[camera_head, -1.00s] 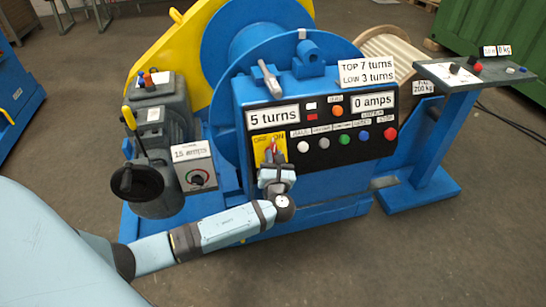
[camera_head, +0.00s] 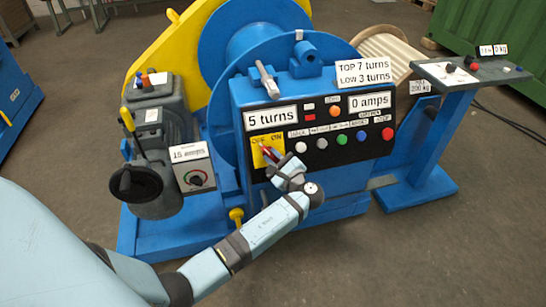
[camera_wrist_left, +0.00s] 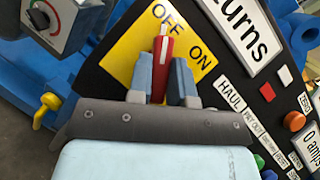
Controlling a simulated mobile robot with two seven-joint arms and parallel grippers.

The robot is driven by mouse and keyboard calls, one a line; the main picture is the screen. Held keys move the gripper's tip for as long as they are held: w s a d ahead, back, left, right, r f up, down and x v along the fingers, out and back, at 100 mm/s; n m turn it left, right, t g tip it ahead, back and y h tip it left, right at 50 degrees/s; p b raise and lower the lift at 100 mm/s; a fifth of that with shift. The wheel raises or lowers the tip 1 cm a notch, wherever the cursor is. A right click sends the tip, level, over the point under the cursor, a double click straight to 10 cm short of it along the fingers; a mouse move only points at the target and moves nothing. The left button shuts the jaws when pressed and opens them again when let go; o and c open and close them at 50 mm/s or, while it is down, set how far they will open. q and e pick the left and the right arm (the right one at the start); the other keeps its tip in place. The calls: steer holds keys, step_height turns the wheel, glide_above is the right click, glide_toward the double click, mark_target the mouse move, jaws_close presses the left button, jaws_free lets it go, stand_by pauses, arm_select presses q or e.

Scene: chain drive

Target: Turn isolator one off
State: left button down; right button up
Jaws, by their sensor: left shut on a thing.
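The isolator is a yellow plate (camera_head: 257,158) marked OFF and ON on the black panel, with a red handle (camera_head: 266,151). In the left wrist view, the yellow plate (camera_wrist_left: 122,50) and the red handle (camera_wrist_left: 163,53) show close up. The handle's white-marked tip lies just below the word OFF, with ON to its right. My left gripper (camera_head: 271,160) is shut on the handle. Its grey-blue fingers (camera_wrist_left: 161,78) lie on either side of it in the wrist view and hide its lower part. My right gripper is not in view.
The black panel (camera_head: 315,163) carries several buttons and displays reading 5 turns and 0 amps. A grey box (camera_head: 193,167) marked 15 amps and a black handwheel (camera_head: 136,184) stand left. A yellow knob (camera_head: 236,214) sits below. A control stand (camera_head: 440,140) is at right.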

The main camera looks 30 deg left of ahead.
mark_target(273, 160)
arm_select(q)
steer(key=shift+n+g, duration=0.8)
steer(key=shift+n, duration=0.5)
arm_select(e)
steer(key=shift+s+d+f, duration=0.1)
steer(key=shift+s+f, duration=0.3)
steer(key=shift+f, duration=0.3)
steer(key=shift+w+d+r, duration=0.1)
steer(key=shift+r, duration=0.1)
arm_select(q)
steer(key=c, duration=1)
jaws_free()
steer(key=shift+c, duration=0.2)
steer(key=shift+r+p, duration=0.35)
steer(key=shift+r, duration=0.2)
step_height(273, 160, up, 19)
steer(key=p, duration=0.4)
steer(key=shift+p, duration=0.3)
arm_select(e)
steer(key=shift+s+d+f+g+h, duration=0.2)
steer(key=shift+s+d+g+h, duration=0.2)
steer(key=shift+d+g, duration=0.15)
